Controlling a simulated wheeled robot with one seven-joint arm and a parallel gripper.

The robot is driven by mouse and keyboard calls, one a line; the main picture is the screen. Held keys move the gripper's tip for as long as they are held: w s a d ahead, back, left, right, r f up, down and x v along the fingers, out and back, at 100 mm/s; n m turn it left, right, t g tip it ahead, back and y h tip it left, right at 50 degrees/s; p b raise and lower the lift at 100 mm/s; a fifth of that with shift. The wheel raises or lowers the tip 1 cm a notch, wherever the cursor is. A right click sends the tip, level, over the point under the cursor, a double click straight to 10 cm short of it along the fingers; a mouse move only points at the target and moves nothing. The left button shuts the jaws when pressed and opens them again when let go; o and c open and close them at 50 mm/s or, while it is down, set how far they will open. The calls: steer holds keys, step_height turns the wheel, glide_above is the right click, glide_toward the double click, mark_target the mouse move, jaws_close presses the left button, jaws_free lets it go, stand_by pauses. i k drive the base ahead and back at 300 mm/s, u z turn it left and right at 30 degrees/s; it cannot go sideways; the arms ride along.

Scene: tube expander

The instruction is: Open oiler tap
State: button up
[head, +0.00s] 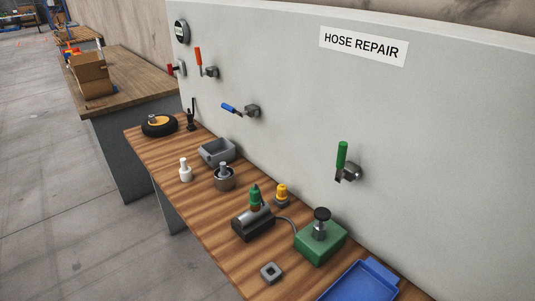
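Several lever taps are mounted on the grey wall panel, and none has a readable label, so I cannot tell which is the oiler tap. One tap has a green handle (342,155) pointing straight up from its metal body, at right of centre. Another has a blue handle (229,107) lying nearly level, pointing left from its body. A third has an orange-red handle (198,56) pointing up, at the upper left. A smaller red-handled fitting (172,70) sits left of it. My gripper is not in view.
The panel reads "HOSE REPAIR" (364,45).

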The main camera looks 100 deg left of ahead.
mark_target(343, 146)
steer(key=u, duration=4.25)
steer(key=i, duration=1.65)
